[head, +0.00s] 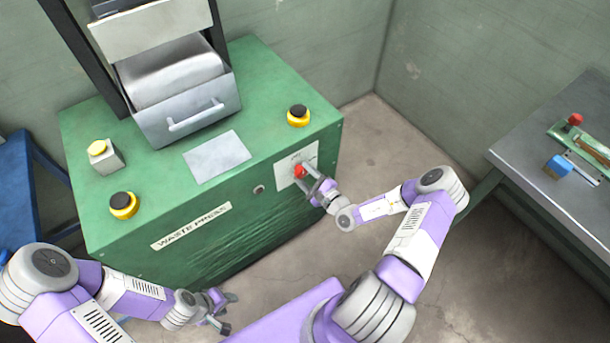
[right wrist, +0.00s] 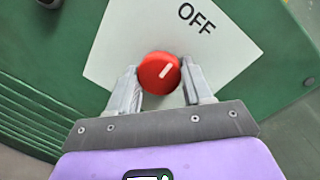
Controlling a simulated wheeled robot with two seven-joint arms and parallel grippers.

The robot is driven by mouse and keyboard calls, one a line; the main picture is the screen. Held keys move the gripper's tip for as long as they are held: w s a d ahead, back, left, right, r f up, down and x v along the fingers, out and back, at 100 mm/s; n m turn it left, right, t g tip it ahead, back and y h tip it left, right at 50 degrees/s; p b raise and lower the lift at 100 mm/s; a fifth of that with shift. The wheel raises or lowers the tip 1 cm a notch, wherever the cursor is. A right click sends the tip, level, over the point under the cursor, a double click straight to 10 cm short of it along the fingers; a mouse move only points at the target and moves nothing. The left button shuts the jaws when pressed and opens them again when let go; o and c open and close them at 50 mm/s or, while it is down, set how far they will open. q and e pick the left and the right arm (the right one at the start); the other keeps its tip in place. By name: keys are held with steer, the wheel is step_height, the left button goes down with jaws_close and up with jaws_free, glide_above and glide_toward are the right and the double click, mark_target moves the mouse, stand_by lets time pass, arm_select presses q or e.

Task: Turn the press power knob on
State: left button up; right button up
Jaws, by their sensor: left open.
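The green waste press (head: 240,215) has a white plate (head: 283,175) at the right of its front. A red knob (head: 299,171) sits on this plate; it also shows in the right wrist view (right wrist: 159,73). Its white mark points up and right, towards the word OFF (right wrist: 197,18). My right gripper (head: 318,184) is at the knob. In the right wrist view its fingers (right wrist: 160,78) lie on either side of the knob and appear to touch it. My left gripper (head: 225,311) is open and empty, low in front of the press.
Yellow-and-black buttons (head: 123,205) (head: 299,115) and a grey box with a yellow button (head: 104,155) stand on the press top. A grey drawer with a handle (head: 190,110) is behind. A metal table (head: 540,155) stands right, a blue one (head: 22,190) left. Bare floor lies between press and metal table.

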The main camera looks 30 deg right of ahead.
steer(key=c, duration=0.3)
steer(key=shift+m+p, duration=1.3)
steer(key=shift+m, duration=0.2)
steer(key=m+p, duration=0.2)
steer(key=m, duration=0.2)
steer(key=shift+f+m+t, duration=0.1)
steer(key=shift+m+t, duration=0.3)
steer(key=m, duration=0.3)
steer(key=m+h+p, duration=0.1)
steer(key=m, duration=0.2)
steer(key=shift+s+a+f+t, duration=0.1)
steer(key=shift+a+t, duration=0.05)
steer(key=shift+t, duration=0.15)
steer(key=shift+m+h+p, duration=0.6)
steer(key=shift+m, duration=2.2)
steer(key=o, duration=1)
